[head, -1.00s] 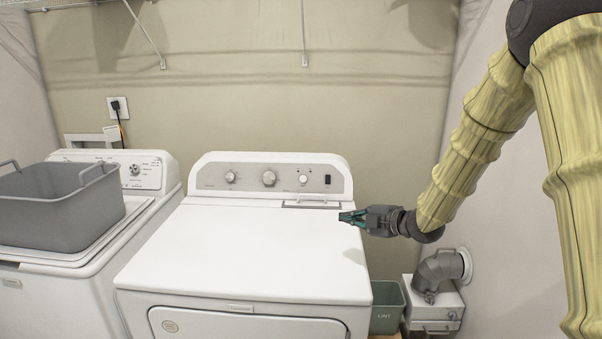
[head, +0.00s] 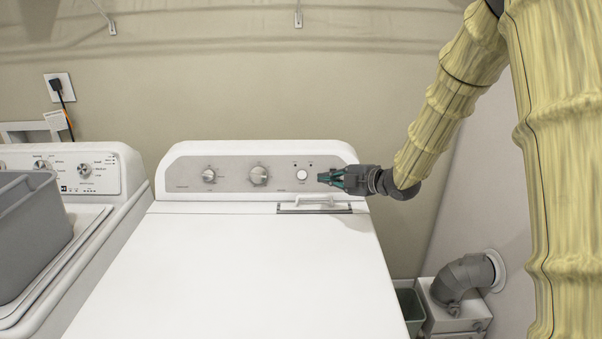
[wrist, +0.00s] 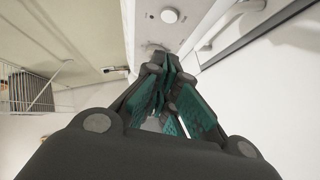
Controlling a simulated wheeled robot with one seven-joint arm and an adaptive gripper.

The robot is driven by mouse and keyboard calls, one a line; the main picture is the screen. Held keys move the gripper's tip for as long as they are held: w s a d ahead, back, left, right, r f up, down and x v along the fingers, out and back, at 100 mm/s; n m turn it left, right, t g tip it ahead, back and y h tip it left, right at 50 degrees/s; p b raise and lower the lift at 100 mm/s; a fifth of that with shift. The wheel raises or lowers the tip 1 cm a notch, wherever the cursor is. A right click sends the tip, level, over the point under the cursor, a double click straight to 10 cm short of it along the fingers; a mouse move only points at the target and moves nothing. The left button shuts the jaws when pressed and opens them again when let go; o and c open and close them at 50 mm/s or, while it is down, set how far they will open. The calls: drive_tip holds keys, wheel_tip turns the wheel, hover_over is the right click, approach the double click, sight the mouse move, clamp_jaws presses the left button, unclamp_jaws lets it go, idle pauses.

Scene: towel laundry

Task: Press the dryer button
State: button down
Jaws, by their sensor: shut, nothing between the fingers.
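The white dryer (head: 240,270) stands in the middle of the head view, with a grey control panel (head: 225,183) along its back. A small round white button (head: 302,175) is on the right half of the panel, and a round white control also shows in the wrist view (wrist: 170,15). My gripper (head: 321,177) is shut and empty, with its teal fingertips just right of the white button in the head view. Whether they touch the panel cannot be told. The dark rectangular switch at the panel's right end is hidden behind my gripper.
A lint-screen handle (head: 315,202) lies on the dryer top below my gripper. A washer (head: 95,175) with a grey bin (head: 30,235) on it stands at the left. A grey vent pipe (head: 462,280) is at the lower right. The dryer top is mostly clear.

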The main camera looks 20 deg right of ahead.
sight(302, 175)
drive_tip(key=w+d+f+p+x, duration=0.1)
drive_tip(key=p+x, duration=0.3)
drive_tip(key=x, duration=0.8)
drive_tip(key=shift+w+d, duration=0.45)
drive_tip(key=shift+d, duration=0.1)
drive_tip(key=shift+f, duration=0.15)
